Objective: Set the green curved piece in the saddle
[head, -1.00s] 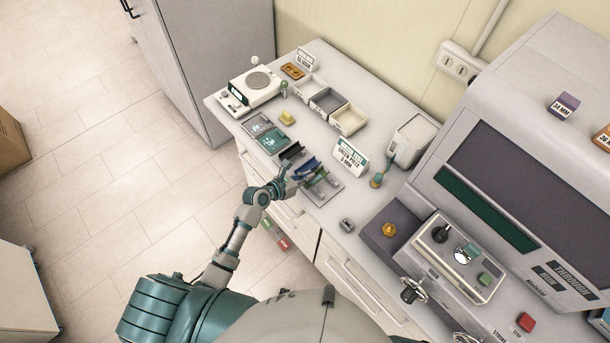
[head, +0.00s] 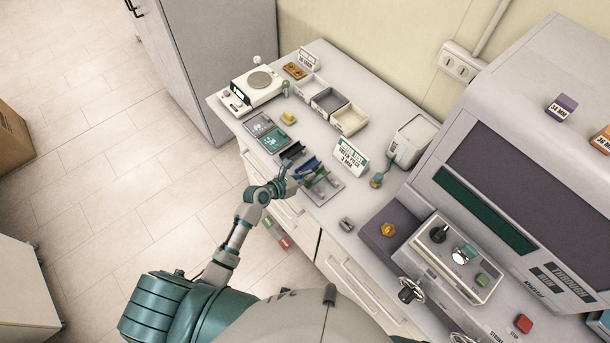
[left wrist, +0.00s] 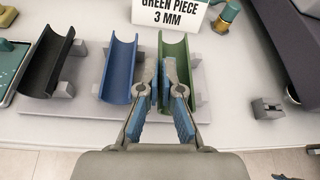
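The green curved piece (left wrist: 175,62), an open half-tube, lies on a grey rack (left wrist: 197,112) in the left wrist view, right of a blue curved piece (left wrist: 119,65). My left gripper (left wrist: 162,72) is over the green piece, its fingertips close together on either side of its left rim. I cannot tell whether they touch it. The left gripper also shows above the rack in the head view (head: 291,180), partly covering the pieces. A small grey notched block (left wrist: 268,107), possibly the saddle, stands empty to the right; it shows in the head view too (head: 346,224).
A black curved piece (left wrist: 46,63) lies left of the blue one. A sign reading "green piece 3 mm" (head: 350,157) stands behind the rack. Open bins (head: 348,119) and a scale (head: 252,90) are farther back. A large testing machine (head: 480,190) fills the right. Bare counter surrounds the notched block.

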